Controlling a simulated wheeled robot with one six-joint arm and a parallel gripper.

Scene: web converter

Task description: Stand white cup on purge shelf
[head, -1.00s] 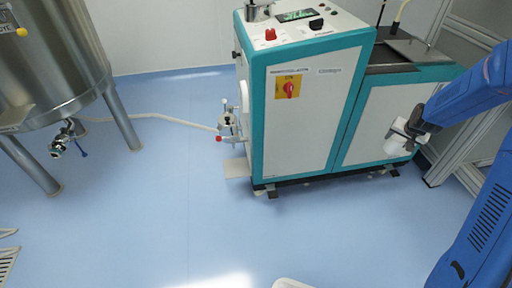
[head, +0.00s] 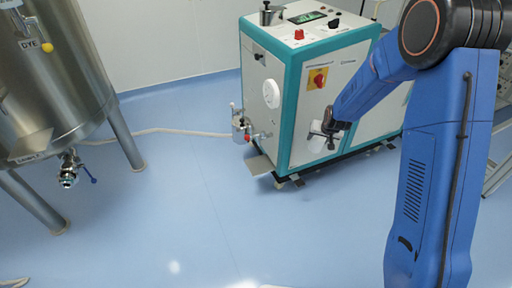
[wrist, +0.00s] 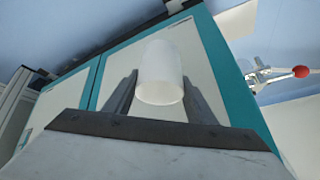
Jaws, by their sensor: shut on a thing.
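A white cup (wrist: 160,75) is held between the two dark fingers of my gripper (wrist: 160,95) in the wrist view. In the head view my gripper (head: 328,130) is shut on the white cup (head: 317,141), in front of the teal and white machine's front panel. The likely purge shelf is a small beige plate (head: 260,165) low on the machine's left side, below the valve. It is empty, and the cup is to its right and higher.
The machine (head: 292,95) has a valve (head: 240,125) with a red knob on its left side, joined to a pale hose (head: 170,131). A steel tank (head: 50,75) on legs stands at the left.

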